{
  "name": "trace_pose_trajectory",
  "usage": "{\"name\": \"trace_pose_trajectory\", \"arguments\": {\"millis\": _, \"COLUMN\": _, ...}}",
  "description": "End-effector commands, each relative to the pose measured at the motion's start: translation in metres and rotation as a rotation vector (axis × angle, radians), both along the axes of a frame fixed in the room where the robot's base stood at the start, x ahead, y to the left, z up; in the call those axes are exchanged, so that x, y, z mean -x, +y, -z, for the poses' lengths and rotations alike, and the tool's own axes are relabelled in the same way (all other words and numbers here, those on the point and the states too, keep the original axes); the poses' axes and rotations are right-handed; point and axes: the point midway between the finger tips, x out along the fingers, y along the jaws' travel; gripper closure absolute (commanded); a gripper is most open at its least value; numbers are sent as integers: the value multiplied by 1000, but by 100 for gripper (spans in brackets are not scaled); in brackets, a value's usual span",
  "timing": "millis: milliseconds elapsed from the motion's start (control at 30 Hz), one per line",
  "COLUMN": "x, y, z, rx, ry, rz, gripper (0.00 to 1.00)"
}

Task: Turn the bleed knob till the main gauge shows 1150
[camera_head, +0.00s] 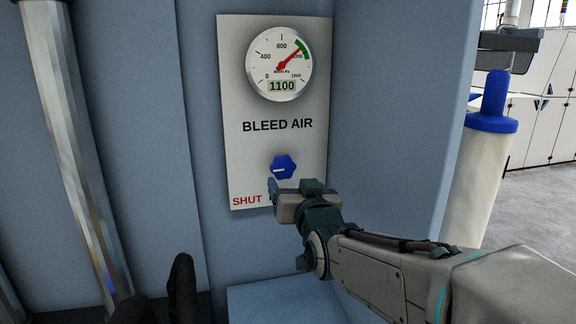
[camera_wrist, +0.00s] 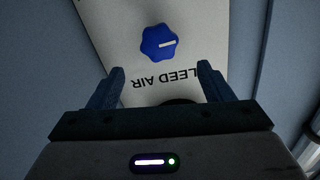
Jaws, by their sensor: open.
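The main gauge (camera_head: 280,64) is a round white dial at the top of the BLEED AIR panel (camera_head: 237,130). Its digital window reads 1100, and its red needle points up and right to the green band. The blue lobed bleed knob (camera_head: 283,166) is below the lettering, with its white mark toward the left. My gripper (camera_head: 291,186) is just below the knob in the head view, open and empty. In the wrist view the knob (camera_wrist: 158,42) appears upside down, beyond the open fingertips (camera_wrist: 161,68) and apart from them.
Red SHUT lettering (camera_head: 247,200) is at the panel's lower left; my gripper hides lettering beside it. A blue-grey wall (camera_head: 385,100) juts out on the right. A metal pipe (camera_head: 70,130) stands at left, and a blue-topped white cylinder (camera_head: 478,180) at right.

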Motion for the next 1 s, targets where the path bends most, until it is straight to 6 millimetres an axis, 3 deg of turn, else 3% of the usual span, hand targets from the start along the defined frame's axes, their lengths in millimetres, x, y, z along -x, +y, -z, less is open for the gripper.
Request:
{"name": "trace_pose_trajectory", "arguments": {"millis": 600, "x": -85, "y": 24, "z": -2, "rx": 0, "ry": 3, "rz": 1, "gripper": 27}}
{"name": "trace_pose_trajectory", "arguments": {"millis": 1000, "x": -102, "y": 29, "z": 0, "rx": -1, "ry": 1, "rz": 1, "gripper": 27}}
